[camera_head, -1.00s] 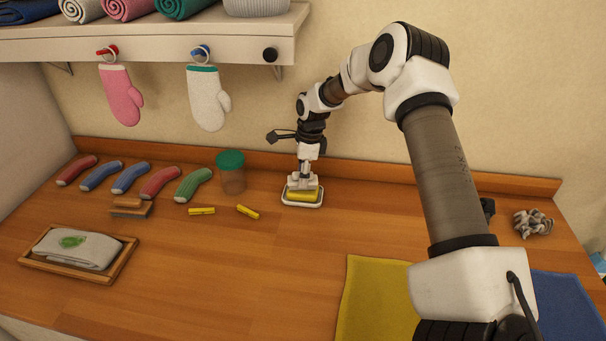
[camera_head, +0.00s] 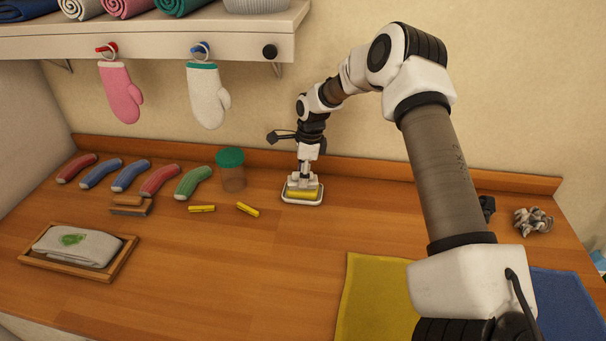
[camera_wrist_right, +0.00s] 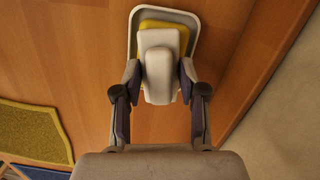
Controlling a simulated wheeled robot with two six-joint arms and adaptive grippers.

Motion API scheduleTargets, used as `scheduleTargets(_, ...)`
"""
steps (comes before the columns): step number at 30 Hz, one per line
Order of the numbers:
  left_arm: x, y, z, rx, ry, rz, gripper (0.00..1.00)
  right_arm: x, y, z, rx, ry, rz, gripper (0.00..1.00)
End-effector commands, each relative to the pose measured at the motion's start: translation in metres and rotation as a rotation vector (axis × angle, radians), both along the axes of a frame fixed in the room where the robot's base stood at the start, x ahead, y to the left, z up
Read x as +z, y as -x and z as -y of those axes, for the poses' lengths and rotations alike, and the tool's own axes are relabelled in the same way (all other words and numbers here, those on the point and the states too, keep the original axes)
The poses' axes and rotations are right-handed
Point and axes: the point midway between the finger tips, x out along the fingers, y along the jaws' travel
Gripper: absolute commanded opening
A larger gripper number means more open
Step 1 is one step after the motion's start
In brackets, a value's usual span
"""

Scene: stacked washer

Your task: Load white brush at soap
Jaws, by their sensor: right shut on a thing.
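The yellow soap (camera_head: 303,194) lies in a white dish (camera_head: 302,203) near the back of the wooden counter. My right gripper (camera_head: 303,180) is directly above it, pointing down. In the right wrist view the gripper (camera_wrist_right: 160,80) is shut on the white brush (camera_wrist_right: 158,88), with one finger on each side. The brush is over the yellow soap (camera_wrist_right: 184,38) and the white dish (camera_wrist_right: 197,22); it looks pressed on or very close to the soap. In the head view the brush is mostly hidden by the gripper. My left gripper is not in view.
A brown wooden brush (camera_head: 131,206), several rolled socks and a tray (camera_head: 117,263) with a folded cloth lie left. A yellow cloth (camera_head: 375,295) lies front right. The middle counter is clear.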

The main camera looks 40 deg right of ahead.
Motion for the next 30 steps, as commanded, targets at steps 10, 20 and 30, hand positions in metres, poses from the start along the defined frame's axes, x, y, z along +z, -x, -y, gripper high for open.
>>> scheduleTargets(10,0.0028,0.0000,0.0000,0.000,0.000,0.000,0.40,0.0003,-0.0001,0.0000,0.000,0.000,0.000,0.13)
scheduleTargets(20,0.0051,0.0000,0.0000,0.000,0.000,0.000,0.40,-0.0001,-0.0001,0.0001,0.000,0.000,0.000,0.13)
scheduleTargets(30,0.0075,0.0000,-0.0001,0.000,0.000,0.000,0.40,-0.0007,0.0002,0.0000,0.000,0.000,-0.001,0.13)
